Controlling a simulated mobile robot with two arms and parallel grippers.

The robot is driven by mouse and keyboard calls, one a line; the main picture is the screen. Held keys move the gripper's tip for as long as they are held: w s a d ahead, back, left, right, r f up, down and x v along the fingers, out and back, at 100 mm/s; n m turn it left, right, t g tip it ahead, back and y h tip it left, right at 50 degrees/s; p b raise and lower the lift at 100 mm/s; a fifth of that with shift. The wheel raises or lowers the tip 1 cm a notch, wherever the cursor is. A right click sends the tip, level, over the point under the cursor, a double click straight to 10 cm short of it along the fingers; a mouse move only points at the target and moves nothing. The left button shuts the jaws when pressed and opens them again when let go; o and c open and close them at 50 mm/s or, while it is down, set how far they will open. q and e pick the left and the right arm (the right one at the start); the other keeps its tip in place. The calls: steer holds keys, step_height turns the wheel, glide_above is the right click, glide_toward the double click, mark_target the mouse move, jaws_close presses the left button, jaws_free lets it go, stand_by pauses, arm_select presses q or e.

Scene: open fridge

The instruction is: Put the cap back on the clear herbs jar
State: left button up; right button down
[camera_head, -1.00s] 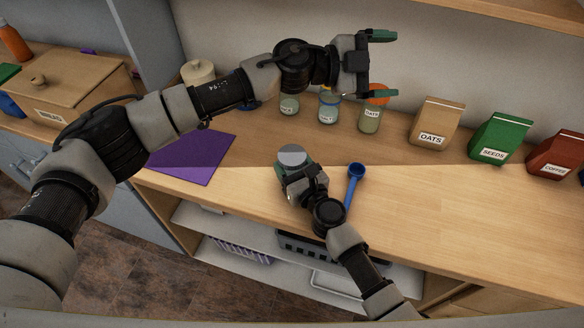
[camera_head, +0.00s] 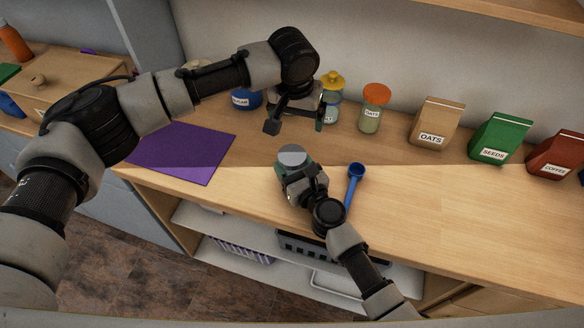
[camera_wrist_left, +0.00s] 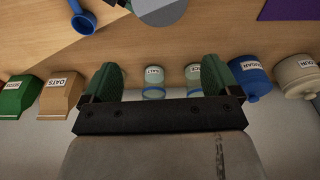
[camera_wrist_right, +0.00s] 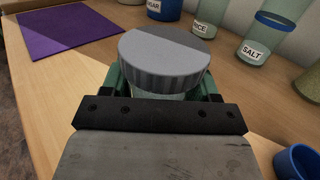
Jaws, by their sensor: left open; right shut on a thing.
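A clear jar (camera_wrist_right: 165,95) with a wide grey cap (camera_wrist_right: 165,58) on its mouth is held over the front of the counter. The cap also shows in the head view (camera_head: 292,155). It looks level, but I cannot tell whether it is fully seated. The jar's label is hidden, so I cannot read whether it says herbs. My right gripper (camera_head: 297,177) is shut on this jar, its green fingers around the sides below the cap. My left gripper (camera_head: 296,124) is open and empty, behind and above the capped jar, near the back row of jars.
A rice jar (camera_wrist_right: 205,22), salt jar (camera_wrist_right: 258,42) and orange-lidded jar (camera_head: 372,112) stand along the back. Oats (camera_head: 436,125), seeds (camera_head: 502,138) and coffee (camera_head: 557,154) packs are right. A blue scoop (camera_head: 354,182) lies right of the held jar. A purple mat (camera_head: 182,153) lies left.

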mark_target(292, 155)
arm_select(q)
steer(key=shift+s+a+g+y, duration=0.25)
steer(key=shift+s+g, duration=0.2)
steer(key=shift+s, duration=0.25)
steer(key=shift+s+a+g+y, duration=0.15)
steer(key=shift+s+a+g, duration=0.25)
steer(key=shift+s, duration=0.3)
steer(key=shift+d, duration=0.1)
steer(key=shift+f, duration=0.15)
steer(key=shift+f, duration=3.95)
steer(key=shift+c, duration=0.3)
steer(key=c, duration=0.9)
steer(key=shift+o, duration=0.2)
steer(key=m, duration=1)
